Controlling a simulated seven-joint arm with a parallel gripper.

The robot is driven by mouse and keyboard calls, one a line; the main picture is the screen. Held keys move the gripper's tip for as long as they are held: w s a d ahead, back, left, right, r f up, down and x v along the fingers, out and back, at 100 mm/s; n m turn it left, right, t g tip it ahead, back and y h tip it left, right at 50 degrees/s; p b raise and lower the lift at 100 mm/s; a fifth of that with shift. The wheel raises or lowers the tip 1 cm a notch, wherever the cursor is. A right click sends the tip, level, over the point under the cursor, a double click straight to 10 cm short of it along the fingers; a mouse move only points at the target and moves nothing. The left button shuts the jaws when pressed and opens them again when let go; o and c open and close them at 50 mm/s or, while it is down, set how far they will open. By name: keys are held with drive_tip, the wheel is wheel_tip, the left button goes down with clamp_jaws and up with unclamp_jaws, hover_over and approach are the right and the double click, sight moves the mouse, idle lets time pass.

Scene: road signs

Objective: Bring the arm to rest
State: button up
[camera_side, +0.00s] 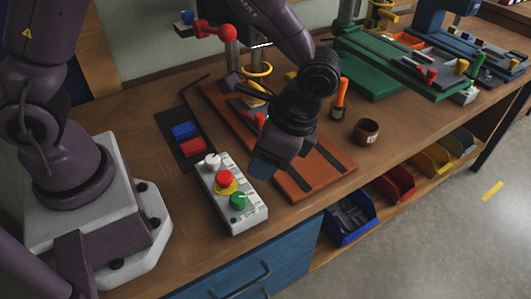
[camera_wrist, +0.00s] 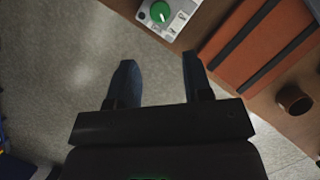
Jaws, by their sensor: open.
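My gripper (camera_side: 272,166) hangs in the side view over the front part of the workbench (camera_side: 302,214), close to the button box and the orange board. In the wrist view my gripper (camera_wrist: 160,80) shows two dark blue fingers well apart, with nothing between them and grey floor behind. In the side view the hand hides part of the orange board and whatever lies directly behind it.
A button box (camera_side: 247,215) with white, red and green knobs and an orange board (camera_side: 320,183) with dark strips lie on the bench. A brown cup (camera_side: 366,132) and an orange-handled tool (camera_side: 341,98) stand to the right. Colored bins (camera_side: 350,219) hang below the front edge.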

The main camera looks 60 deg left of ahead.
drive_tip(key=s+a+r+n+t+h, duration=0.1)
drive_tip(key=s+a+r+n+t, duration=0.3)
drive_tip(key=r, duration=0.5)
drive_tip(key=s+a+r+n+t+h, duration=0.2)
drive_tip(key=s+a+r+n+t, duration=0.2)
drive_tip(key=a+r, duration=0.5)
drive_tip(key=shift+s+a+n+t, duration=0.25)
drive_tip(key=shift+s+n+t, duration=0.05)
drive_tip(key=shift+n, duration=0.3)
